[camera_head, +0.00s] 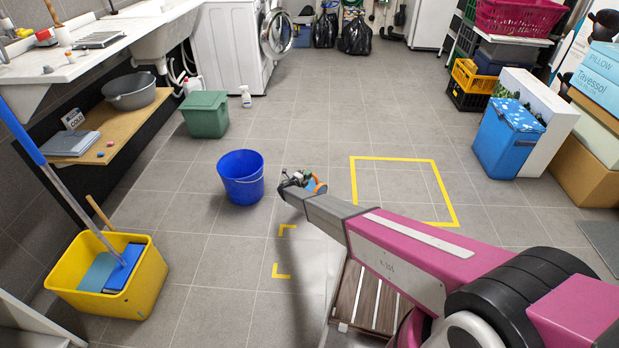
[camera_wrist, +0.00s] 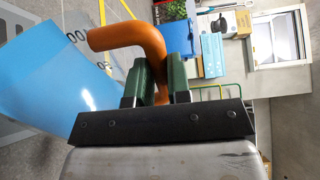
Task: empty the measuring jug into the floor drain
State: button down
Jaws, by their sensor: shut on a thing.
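The measuring jug shows in the wrist view as a translucent blue body (camera_wrist: 45,75) with an orange handle (camera_wrist: 125,37). My gripper (camera_wrist: 157,82) has its green fingers shut on the handle. In the head view my gripper (camera_head: 298,180) is above the floor, right of the blue bucket, with small orange and blue parts of the jug (camera_head: 311,183) behind it. Dark figures show near the jug's body in the wrist view. The jug's rim and contents are hidden, and I cannot tell its tilt. I cannot make out a floor drain.
A blue bucket (camera_head: 241,178) stands left of my gripper. A yellow tape square (camera_head: 447,203) marks bare floor to the right. A yellow mop tub (camera_head: 145,284) is front left, a blue cool box (camera_head: 500,143) far right, a slatted wooden thing (camera_head: 365,302) under my arm. Mid-floor beyond is clear.

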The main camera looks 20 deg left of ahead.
aim_at(320, 185)
jog(key=shift+a, duration=0.15)
jog(key=shift+s+d+f+m, duration=0.35)
jog(key=shift+d+m, duration=0.3)
jog(key=shift+d, duration=0.15)
jog(key=shift+s+d+f+m, duration=0.25)
jog(key=shift+s+d+m, duration=0.1)
jog(key=shift+d+m, duration=0.35)
jog(key=shift+s+d+f+m, duration=0.35)
jog(key=shift+d+m, duration=0.2)
jog(key=shift+d, duration=0.3)
jog(key=d+m, duration=0.1)
jog(key=s+d+m, duration=0.1)
jog(key=d+m, duration=0.1)
jog(key=shift+s+d, duration=0.2)
jog(key=shift+s, duration=0.1)
jog(key=shift+d+m, duration=0.15)
jog(key=shift+m, duration=0.35)
jog(key=shift+s+f, duration=0.1)
